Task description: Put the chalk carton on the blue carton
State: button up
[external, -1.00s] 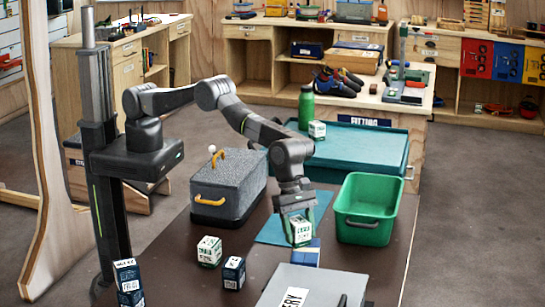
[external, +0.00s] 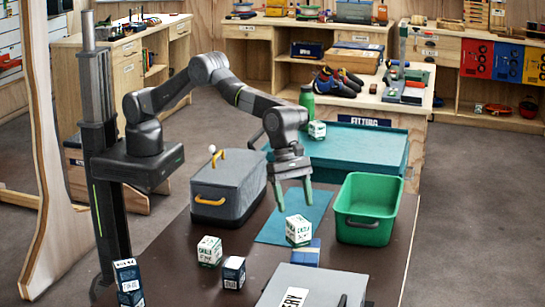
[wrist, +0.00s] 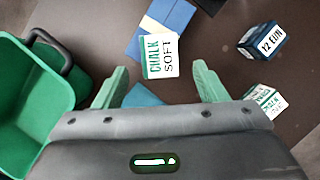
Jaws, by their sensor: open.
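The chalk carton (external: 299,230), a white and green box, sits upright over the back left part of the flat blue carton (external: 307,256) and appears to rest on it. In the wrist view the chalk carton (wrist: 160,56) shows its lettered top, overlapping the blue carton (wrist: 178,14). My gripper (external: 294,199) is open and empty, above and behind the chalk carton, with a gap between them. In the wrist view its two green fingers (wrist: 160,82) are spread apart and nothing is between them.
A green bin (external: 367,222) stands right, a grey case with yellow handles (external: 228,187) left. Another chalk carton (external: 209,251) and a dark blue carton (external: 233,272) stand at front left. A grey lidded box (external: 318,287) is in front. A blue mat (external: 275,229) lies behind.

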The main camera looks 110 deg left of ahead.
aim_at(298, 219)
jog(key=shift+v, duration=1.85)
jog(key=p+x, duration=0.2)
jog(key=x, duration=0.9)
jog(key=shift+x, duration=0.8)
jog(key=shift+s+a+r, duration=0.1)
jog(key=shift+r, duration=0.15)
